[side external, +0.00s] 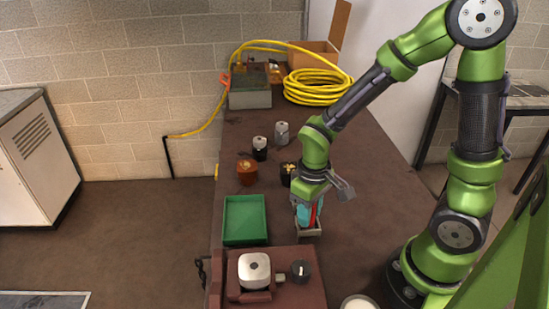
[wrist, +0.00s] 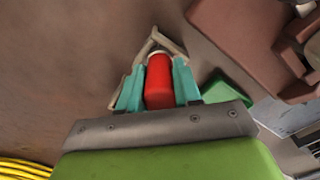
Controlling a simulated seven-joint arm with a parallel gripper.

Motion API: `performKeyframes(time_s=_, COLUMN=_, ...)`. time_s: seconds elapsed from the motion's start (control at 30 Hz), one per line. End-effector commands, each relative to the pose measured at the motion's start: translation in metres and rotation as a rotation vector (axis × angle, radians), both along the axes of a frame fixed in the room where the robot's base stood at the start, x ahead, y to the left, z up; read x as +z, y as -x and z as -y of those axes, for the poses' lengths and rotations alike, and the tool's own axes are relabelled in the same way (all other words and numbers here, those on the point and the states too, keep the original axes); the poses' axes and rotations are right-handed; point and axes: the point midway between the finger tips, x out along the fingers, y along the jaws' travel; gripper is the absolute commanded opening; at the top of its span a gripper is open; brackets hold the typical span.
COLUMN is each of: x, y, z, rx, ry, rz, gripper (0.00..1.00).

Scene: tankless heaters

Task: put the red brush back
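The red brush (wrist: 159,82) stands between the two teal fingers of my gripper (wrist: 159,90) in the wrist view, with a finger against each side. In the side external view only a thin red strip of the brush (side external: 313,215) shows beside the teal fingers (side external: 304,213). A small beige-grey holder (side external: 309,232) sits on the table directly below my gripper. Its rim (wrist: 155,42) shows around the far end of the brush in the wrist view. The brush's lower end is hidden, so I cannot tell how deep it sits in the holder.
A green tray (side external: 245,220) lies left of the holder. A brown base with a silver-topped device (side external: 254,270) and a dark knob (side external: 300,271) are in front. Several small pots, including an orange-brown one (side external: 246,172), stand behind. A yellow hose coil (side external: 318,86) lies at the far end.

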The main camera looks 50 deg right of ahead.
Motion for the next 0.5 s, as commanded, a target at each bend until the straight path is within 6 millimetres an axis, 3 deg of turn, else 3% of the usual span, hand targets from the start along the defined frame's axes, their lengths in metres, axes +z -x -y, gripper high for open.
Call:
performKeyframes(time_s=0.03, x=0.0003, y=0.0000, z=0.0000, rx=0.000, ry=0.000, rz=0.000, gripper=0.41)
performKeyframes(time_s=0.13, x=0.0004, y=0.0000, z=0.0000, rx=0.000, ry=0.000, rz=0.000, gripper=0.56)
performKeyframes(time_s=0.5, x=0.0059, y=-0.0009, z=0.0001, rx=0.000, ry=0.000, rz=0.004, gripper=0.57)
